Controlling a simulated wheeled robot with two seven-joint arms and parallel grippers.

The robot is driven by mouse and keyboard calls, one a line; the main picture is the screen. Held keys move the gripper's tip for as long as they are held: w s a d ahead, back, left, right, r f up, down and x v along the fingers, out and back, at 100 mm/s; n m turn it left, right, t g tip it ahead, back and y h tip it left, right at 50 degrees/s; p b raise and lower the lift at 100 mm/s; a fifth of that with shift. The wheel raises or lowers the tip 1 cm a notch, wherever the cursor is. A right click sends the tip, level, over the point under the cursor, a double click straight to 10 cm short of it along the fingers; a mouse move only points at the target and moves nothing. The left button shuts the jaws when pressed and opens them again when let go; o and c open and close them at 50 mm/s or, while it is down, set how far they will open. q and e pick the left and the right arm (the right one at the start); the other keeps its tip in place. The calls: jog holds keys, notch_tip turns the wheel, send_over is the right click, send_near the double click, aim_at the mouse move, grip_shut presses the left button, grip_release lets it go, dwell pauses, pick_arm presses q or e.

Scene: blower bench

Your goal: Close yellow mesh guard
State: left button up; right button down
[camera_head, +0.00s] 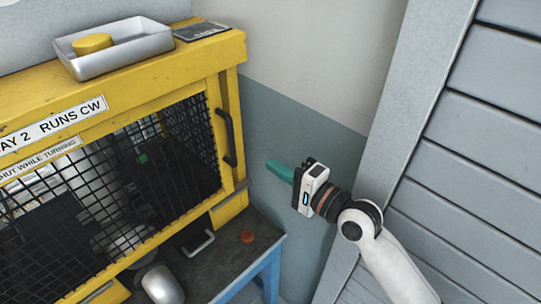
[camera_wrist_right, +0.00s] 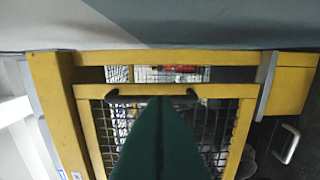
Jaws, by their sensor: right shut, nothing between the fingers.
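The yellow mesh guard (camera_head: 122,165) is a black grid in a yellow frame on the front of the yellow enclosure. Its black handle (camera_head: 225,137) stands upright near the right end. In the right wrist view the guard's frame (camera_wrist_right: 215,91) and handle (camera_wrist_right: 185,94) show, with an open gap (camera_wrist_right: 180,74) between this frame edge and the outer yellow bar. My right gripper (camera_head: 279,170) is shut and empty, its green fingers pointing left, apart from the handle. In the wrist view the fingers (camera_wrist_right: 158,115) hide the handle's middle. My left gripper is out of view.
A metal tray (camera_head: 120,58) with a yellow round item (camera_head: 93,43) sits on top of the enclosure. The dark bench (camera_head: 257,222) carries a red-brown button (camera_head: 247,237) and a metal handle (camera_head: 198,243). A grey slatted panel (camera_head: 480,130) stands at right.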

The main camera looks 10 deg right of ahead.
jog(key=p+x, duration=0.2)
jog(key=x, duration=0.6)
jog(key=shift+w+a, duration=0.1)
